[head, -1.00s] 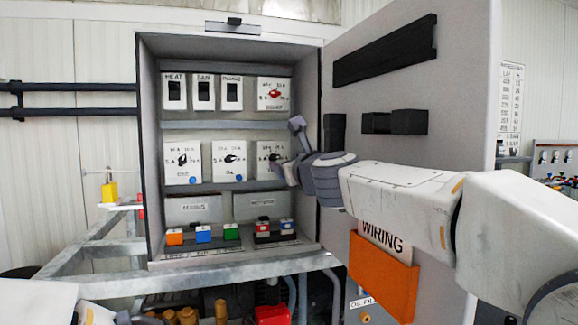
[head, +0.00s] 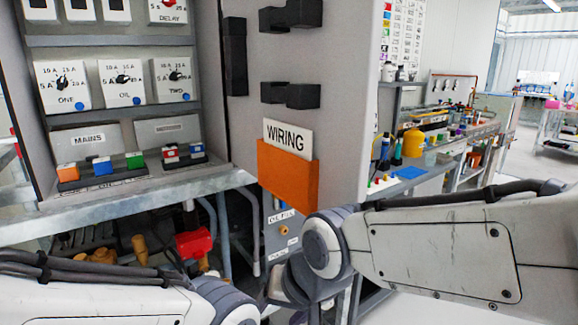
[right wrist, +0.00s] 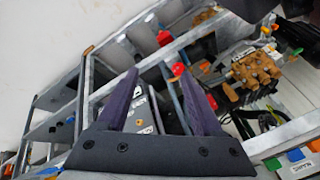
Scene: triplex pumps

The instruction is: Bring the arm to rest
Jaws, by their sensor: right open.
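My right arm (head: 440,250) comes in from the right in the head view and bends down at a grey joint below the orange pocket. My right gripper (head: 284,284) is low in front of the cabinet, mostly hidden by its own wrist. In the right wrist view the gripper (right wrist: 156,72) shows two dark fingers spread apart with nothing between them; metal framework lies beyond. My left arm (head: 90,300) crosses the bottom left corner of the head view; its gripper is out of the picture.
The open cabinet with dials (head: 123,82) stands at left. Its door carries an orange pocket (head: 288,172) with a WIRING card (head: 287,137). A metal frame (head: 130,190) runs below the cabinet, with a red part (head: 196,242) under it. A cluttered bench (head: 420,172) stands behind at right.

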